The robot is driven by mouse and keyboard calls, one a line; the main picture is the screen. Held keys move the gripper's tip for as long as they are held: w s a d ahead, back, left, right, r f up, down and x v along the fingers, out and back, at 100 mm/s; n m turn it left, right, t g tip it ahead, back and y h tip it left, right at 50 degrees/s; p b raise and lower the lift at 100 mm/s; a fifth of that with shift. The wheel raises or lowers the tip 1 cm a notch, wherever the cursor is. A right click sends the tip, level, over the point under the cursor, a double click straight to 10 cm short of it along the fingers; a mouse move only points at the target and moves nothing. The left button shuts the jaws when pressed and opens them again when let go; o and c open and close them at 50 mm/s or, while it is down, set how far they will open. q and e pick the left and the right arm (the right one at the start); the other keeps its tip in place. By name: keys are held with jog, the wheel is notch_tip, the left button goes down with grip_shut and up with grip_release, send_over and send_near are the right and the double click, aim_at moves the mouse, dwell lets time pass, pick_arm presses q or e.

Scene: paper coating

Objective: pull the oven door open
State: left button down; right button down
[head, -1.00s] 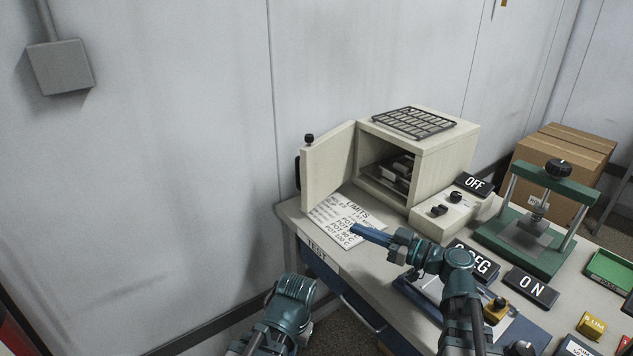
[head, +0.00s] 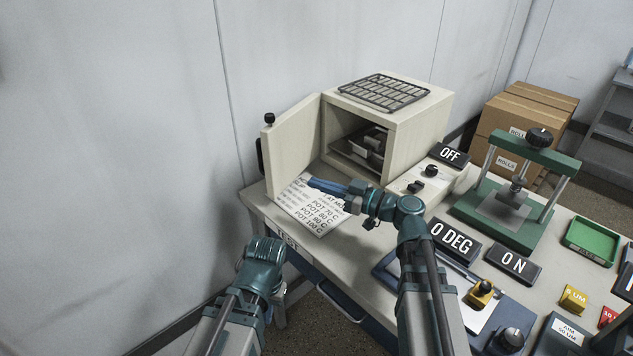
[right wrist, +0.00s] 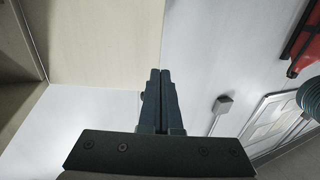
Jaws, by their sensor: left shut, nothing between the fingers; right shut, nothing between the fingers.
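The oven (head: 413,125) is a cream box at the back of the table, its front open and dark inside. Its door (head: 295,145) stands swung out to the left, with a black knob on top; its panel also shows in the right wrist view (right wrist: 105,45). My right gripper (head: 312,184) is shut and empty, above the limits sheet near the door's inner side. In the right wrist view its closed fingers (right wrist: 161,75) overlap the panel's edge; I cannot tell if they touch. My left gripper (head: 262,252) is off the table's front-left edge, its fingertips hidden.
A wire rack (head: 384,92) lies on the oven. The limits sheet (head: 318,217) lies before it. The control box (head: 417,185) with an OFF sign, a green press (head: 498,235) and a green tray (head: 590,243) stand to the right. A wall is close on the left.

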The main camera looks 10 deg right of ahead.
jog(key=x, duration=1.1)
jog(key=x, duration=0.7)
jog(key=shift+w+a, duration=0.15)
send_near(272, 168)
jog(key=s+a, duration=0.3)
pick_arm(q)
jog(key=shift+s+d, duration=0.1)
jog(key=shift+d, duration=0.6)
pick_arm(e)
jog(key=shift+w+d, duration=0.1)
jog(key=shift+w, duration=0.15)
